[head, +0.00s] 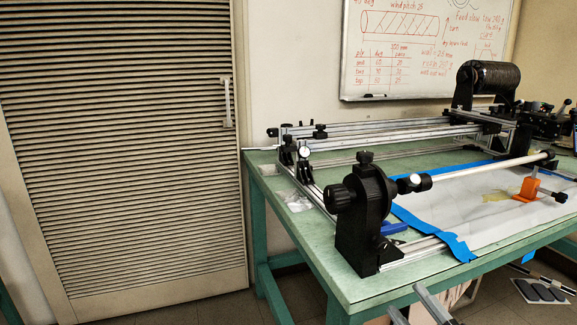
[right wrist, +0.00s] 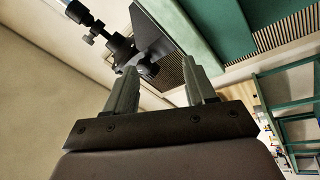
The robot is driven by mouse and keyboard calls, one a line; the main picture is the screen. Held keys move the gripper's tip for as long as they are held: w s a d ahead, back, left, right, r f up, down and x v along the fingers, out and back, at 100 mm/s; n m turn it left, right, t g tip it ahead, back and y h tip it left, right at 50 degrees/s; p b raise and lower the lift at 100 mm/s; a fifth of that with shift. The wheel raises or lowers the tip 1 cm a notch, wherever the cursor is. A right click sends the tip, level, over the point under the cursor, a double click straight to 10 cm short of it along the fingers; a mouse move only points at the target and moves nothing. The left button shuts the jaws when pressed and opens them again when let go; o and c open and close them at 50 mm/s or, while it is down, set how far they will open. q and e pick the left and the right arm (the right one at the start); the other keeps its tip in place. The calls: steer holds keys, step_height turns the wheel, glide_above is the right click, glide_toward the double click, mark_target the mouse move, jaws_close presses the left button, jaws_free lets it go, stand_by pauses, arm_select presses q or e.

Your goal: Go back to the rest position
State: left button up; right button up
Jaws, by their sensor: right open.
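My right gripper (head: 409,300) shows at the bottom edge of the head view, two grey fingertips in front of the table's near edge. In the right wrist view my right gripper (right wrist: 164,82) is open, with nothing between its fingers. My left gripper is not in view. The green table (head: 320,222) carries a winding machine with a black headstock (head: 362,215) and a pale rod (head: 490,168) running to the back right. A black spool (head: 488,84) sits on the stand at the back right.
An orange clamp (head: 527,190) stands on a white sheet (head: 470,205) edged with blue tape (head: 420,222). Aluminium rails (head: 385,130) cross the table's back. A louvred door (head: 120,150) fills the left, and a whiteboard (head: 430,50) hangs behind. Floor left of the table is clear.

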steer(key=s+a+f+m+g+h, duration=0.1)
steer(key=s+f+m+g+h, duration=0.3)
steer(key=s+f+m, duration=0.6)
steer(key=s+a+f+m+g+h, duration=0.15)
steer(key=s+f+m+g, duration=0.55)
steer(key=f, duration=0.7)
step_height(320, 180, up, 15)
steer(key=s+d+n+t+h+p, duration=0.1)
steer(key=d+n+p, duration=0.1)
steer(key=p, duration=1.5)
steer(key=shift+s+f+n+t, duration=0.15)
steer(key=shift+f+n+t, duration=0.05)
steer(key=shift+n+t, duration=0.2)
steer(key=shift+d, duration=0.1)
